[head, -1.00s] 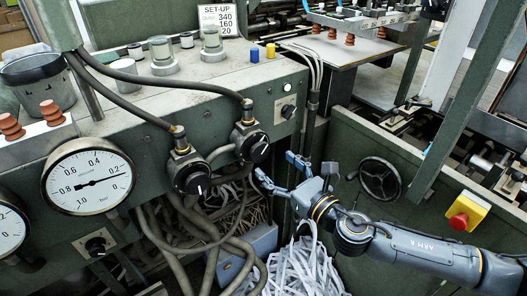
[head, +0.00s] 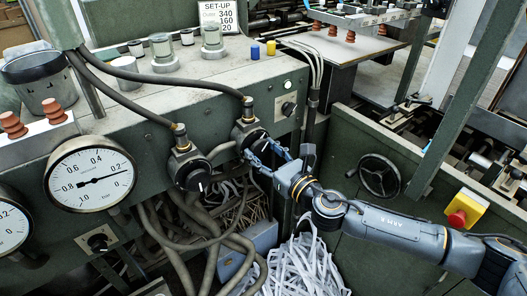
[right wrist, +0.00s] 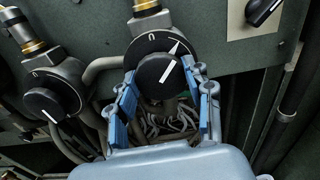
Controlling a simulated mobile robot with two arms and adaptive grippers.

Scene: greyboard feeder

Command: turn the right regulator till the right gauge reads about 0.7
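The right regulator's black knob (head: 249,141) is on the front of the green machine. In the right wrist view its knob (right wrist: 158,80) shows a white line tilted up to the right, and a "0" and a white arrow on the dial behind it. My right gripper (head: 266,153) is at this knob. Its blue fingers are apart, on the knob's left and right sides; whether they touch it I cannot tell. The right gauge (head: 90,184) has its needle pointing right and slightly up, near 0.2. My left gripper is not in view.
The left regulator (head: 188,172) stands close on the left, with hoses (head: 205,232) below both. A switch (head: 289,108) is on the panel to the right. A handwheel (head: 379,177) and a red emergency button (head: 457,219) are on the right side.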

